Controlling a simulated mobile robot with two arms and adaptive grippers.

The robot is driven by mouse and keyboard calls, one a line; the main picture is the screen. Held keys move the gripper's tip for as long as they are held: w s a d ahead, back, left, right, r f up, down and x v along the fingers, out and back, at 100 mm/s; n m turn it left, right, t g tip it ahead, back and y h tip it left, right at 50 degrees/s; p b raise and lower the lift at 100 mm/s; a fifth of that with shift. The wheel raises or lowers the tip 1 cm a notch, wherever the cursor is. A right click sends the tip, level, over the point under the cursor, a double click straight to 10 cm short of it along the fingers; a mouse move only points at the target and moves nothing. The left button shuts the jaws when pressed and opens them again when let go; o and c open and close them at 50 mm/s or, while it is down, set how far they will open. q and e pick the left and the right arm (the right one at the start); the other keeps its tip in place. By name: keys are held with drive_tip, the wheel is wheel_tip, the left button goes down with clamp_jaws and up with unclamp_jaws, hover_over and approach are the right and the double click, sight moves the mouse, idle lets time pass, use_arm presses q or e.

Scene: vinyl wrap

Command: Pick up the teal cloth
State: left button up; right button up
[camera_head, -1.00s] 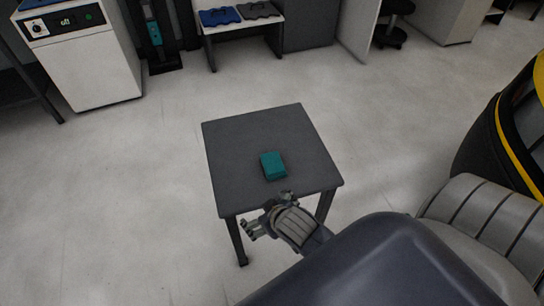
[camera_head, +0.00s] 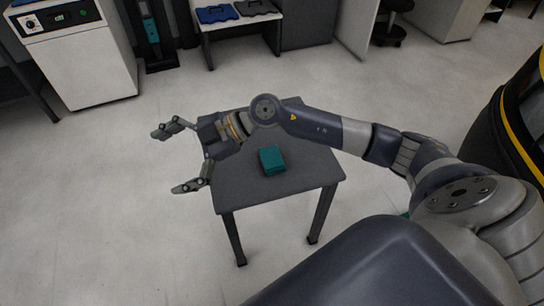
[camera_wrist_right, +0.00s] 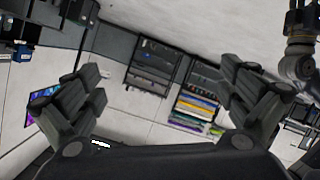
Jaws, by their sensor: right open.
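The teal cloth (camera_head: 271,160) is a small folded block lying on the dark grey square table (camera_head: 262,192) in the head view. My right gripper (camera_head: 174,160) is open and empty, reaching past the left edge of the table, to the left of the cloth and apart from it. Its forearm crosses above the table's far part. In the right wrist view the two fingers of this gripper (camera_wrist_right: 155,100) stand wide apart with nothing between them, and the cloth is not seen there. My left gripper does not show.
A white cabinet (camera_head: 85,70) stands at the upper left. A bench (camera_head: 242,28) with blue and dark items is at the back. A black and yellow object (camera_head: 500,130) is at the right. The floor left of the table is clear.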

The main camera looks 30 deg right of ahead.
drive_tip(key=w+d+f+m+g+h, duration=0.1)
drive_tip(key=d+f+h, duration=0.4)
drive_tip(key=d, duration=0.5)
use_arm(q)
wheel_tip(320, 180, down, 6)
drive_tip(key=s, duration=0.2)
use_arm(e)
drive_tip(key=m+g+h, duration=0.2)
drive_tip(key=m+h, duration=0.2)
drive_tip(key=h, duration=0.3)
approach(272, 156)
wheel_tip(272, 156, down, 3)
drive_tip(key=shift+f+b, duration=0.15)
drive_tip(key=shift+b, duration=0.25)
drive_tip(key=shift+w+a+f+b, duration=0.1)
drive_tip(key=shift+a+f+b, duration=0.05)
drive_tip(key=shift+f, duration=0.8)
drive_tip(key=shift+w+a+f+b, duration=0.1)
drive_tip(key=shift+a+f+b, duration=0.1)
drive_tip(key=shift+f, duration=0.8)
drive_tip(key=shift+w+a+f+b, duration=0.1)
drive_tip(key=shift+a+f+b, duration=0.05)
drive_tip(key=shift+f, duration=0.8)
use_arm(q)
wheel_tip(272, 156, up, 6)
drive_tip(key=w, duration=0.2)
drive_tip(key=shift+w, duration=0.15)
use_arm(e)
drive_tip(key=c, duration=1)
